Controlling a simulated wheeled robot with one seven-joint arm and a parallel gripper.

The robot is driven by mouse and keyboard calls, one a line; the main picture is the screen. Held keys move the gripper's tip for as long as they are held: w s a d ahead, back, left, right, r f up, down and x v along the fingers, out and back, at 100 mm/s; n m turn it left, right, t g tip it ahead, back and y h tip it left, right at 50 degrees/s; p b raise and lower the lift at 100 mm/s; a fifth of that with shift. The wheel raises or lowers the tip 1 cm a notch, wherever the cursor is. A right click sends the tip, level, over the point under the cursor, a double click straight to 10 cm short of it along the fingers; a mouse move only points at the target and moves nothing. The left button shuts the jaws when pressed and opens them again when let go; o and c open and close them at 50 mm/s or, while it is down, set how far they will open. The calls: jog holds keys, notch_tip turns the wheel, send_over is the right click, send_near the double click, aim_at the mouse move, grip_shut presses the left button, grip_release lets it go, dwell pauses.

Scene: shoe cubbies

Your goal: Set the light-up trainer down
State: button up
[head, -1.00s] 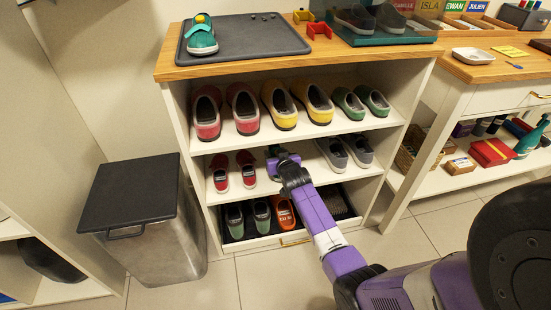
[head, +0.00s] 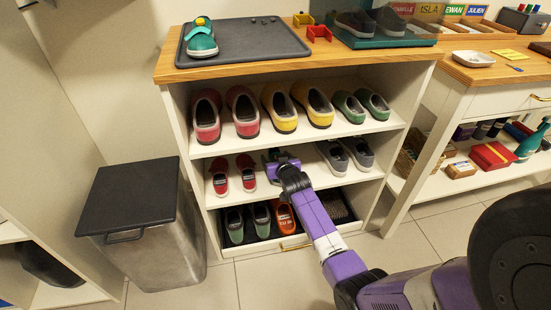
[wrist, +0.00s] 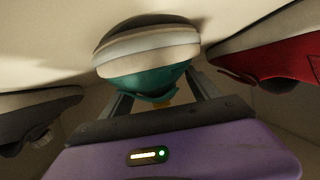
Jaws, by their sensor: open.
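A teal shoe with a white sole (wrist: 148,48), likely the light-up trainer, is on the middle shelf (head: 262,196). In the wrist view it appears upside down, its sole against the pale shelf surface with a shadow beside it. My gripper (wrist: 158,100) is open, with one finger on each side of the shoe's near end; I cannot tell if they touch it. In the head view my gripper (head: 280,160) reaches between the red shoes and the grey shoes and hides the shoe. Another teal shoe with a yellow part (head: 201,42) sits on the dark tray on top.
Small red shoes (head: 246,173) stand left of my gripper and grey shoes (head: 333,157) right of it, both close. The shelf above holds red, yellow and green shoes. Below, an orange shoe (head: 284,218) stands beside grey-green ones. A lidded bin (head: 135,215) stands left of the cubby.

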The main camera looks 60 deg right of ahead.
jog(key=p+v, duration=0.4)
jog(key=v, duration=0.7)
jog(key=shift+s+a+r, duration=0.1)
jog(key=s+a+n+t+y, duration=0.2)
jog(key=s+a, duration=0.2)
jog(key=a, duration=0.8)
jog(key=s+a+n+t+y, duration=0.15)
jog(key=s+a, duration=0.25)
jog(key=a, duration=0.9)
jog(key=s+a+r+n+t+y, duration=0.2)
jog(key=s+a+r+n+y, duration=0.4)
jog(key=s+a+r, duration=0.8)
notch_tip(320, 180, up, 3)
jog(key=shift+s+a+r, duration=0.2)
jog(key=shift+s+a, duration=0.05)
jog(key=shift+s, duration=0.75)
jog(key=shift+y, duration=0.25)
notch_tip(320, 180, up, 24)
jog(key=p, duration=2.5)
jog(key=shift+r, duration=0.25)
